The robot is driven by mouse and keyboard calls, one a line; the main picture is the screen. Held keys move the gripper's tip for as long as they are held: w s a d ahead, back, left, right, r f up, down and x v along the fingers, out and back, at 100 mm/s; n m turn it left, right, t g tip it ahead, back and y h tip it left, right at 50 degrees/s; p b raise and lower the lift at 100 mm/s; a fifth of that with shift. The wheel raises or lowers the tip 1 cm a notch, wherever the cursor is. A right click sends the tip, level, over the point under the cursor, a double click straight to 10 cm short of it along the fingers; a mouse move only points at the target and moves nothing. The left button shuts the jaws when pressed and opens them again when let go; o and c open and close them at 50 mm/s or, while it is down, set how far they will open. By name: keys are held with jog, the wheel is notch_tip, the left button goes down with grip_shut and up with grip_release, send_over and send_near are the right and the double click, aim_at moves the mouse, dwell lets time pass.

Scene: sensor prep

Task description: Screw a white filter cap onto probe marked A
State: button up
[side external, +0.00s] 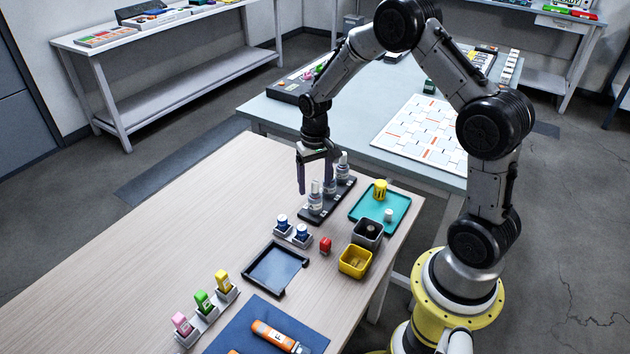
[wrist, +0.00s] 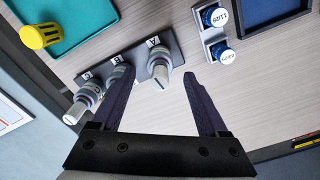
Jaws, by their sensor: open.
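A dark rack (side external: 340,197) holds three upright pale grey probes in a row. Probe A (wrist: 160,66), beside the "A" label in the wrist view, is nearest the blue-capped bottles; it also shows in the side view (side external: 315,201). The probes marked B and C stand behind it, B partly hidden by a finger. My gripper (wrist: 158,76) is open, its dark fingers on either side of probe A in the wrist view; contact cannot be told. A small white cap-like piece (side external: 388,215) sits on the teal tray (side external: 365,209), outside the wrist view.
A yellow ribbed cap (side external: 380,189) stands on the teal tray. Nearby are a grey bin (side external: 357,239), a yellow bin (side external: 345,268), a red piece (side external: 325,245), blue-capped bottles (side external: 282,222) and an empty dark tray (side external: 260,282). The table left of the rack is clear.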

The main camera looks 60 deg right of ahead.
jog(key=shift+r, duration=0.65)
dwell(0.3)
jog(key=shift+r, duration=2.95)
jog(key=s+a+r+n+t, duration=0.1)
jog(key=s+a+r+t, duration=0.2)
jog(key=r, duration=0.6)
jog(key=s+a+r+n+t, duration=0.15)
jog(key=s+a+r, duration=0.3)
jog(key=r, duration=0.45)
jog(key=s+a+f+n, duration=0.1)
jog(key=s+a+n, duration=0.1)
jog(key=s, duration=0.5)
jog(key=s+a+f+n+t, duration=0.1)
jog(key=s+a, duration=0.1)
jog(key=s, duration=0.6)
jog(key=shift+s+a+n, duration=0.25)
jog(key=shift+s+n, duration=0.05)
jog(key=shift+n, duration=0.05)
jog(key=shift+f, duration=0.1)
